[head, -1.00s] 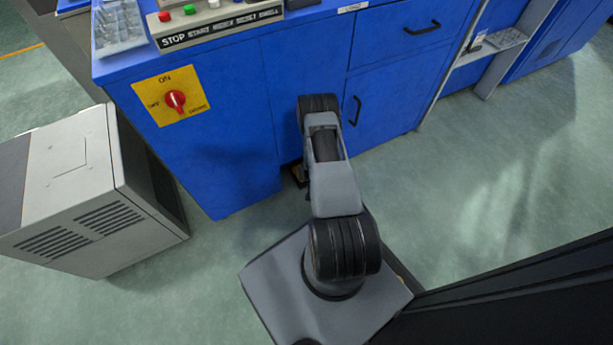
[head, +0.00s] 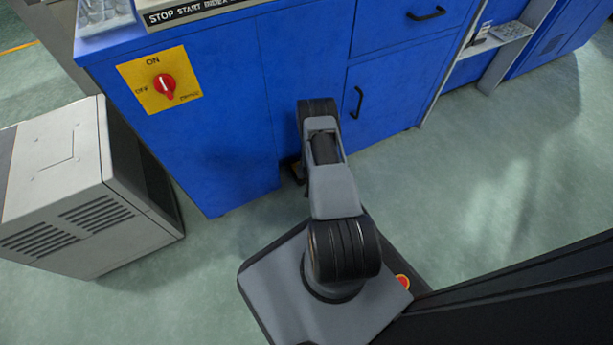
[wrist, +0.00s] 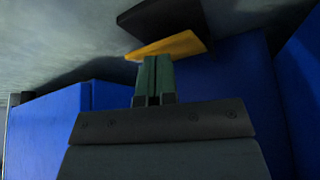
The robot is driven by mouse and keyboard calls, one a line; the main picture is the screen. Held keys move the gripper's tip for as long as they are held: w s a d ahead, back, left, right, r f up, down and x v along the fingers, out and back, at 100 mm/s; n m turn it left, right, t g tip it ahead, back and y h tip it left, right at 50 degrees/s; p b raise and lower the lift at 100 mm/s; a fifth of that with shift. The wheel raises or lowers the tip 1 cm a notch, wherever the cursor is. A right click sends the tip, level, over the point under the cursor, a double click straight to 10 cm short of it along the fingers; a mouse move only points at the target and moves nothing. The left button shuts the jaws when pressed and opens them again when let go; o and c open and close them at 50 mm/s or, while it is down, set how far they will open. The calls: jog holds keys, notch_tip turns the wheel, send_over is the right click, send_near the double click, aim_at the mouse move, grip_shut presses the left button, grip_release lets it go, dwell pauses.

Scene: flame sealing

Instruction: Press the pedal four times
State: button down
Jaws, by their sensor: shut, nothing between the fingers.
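The pedal has a yellow plate (wrist: 172,46) on a black body (wrist: 160,16), in the upper middle of the wrist view. In the head view my gripper is hidden behind my arm.
The blue cabinet (head: 228,110) stands ahead, with a red rotary switch (head: 164,86) on a yellow plate and a control panel (head: 190,10) on top. A grey box unit (head: 65,190) stands at the left. Green floor (head: 480,190) is clear at the right.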

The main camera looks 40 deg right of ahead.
jog(key=shift+w+d+f, duration=0.1)
jog(key=shift+w+f, duration=0.1)
jog(key=shift+f, duration=0.35)
jog(key=shift+b, duration=0.3)
jog(key=shift+w, duration=0.15)
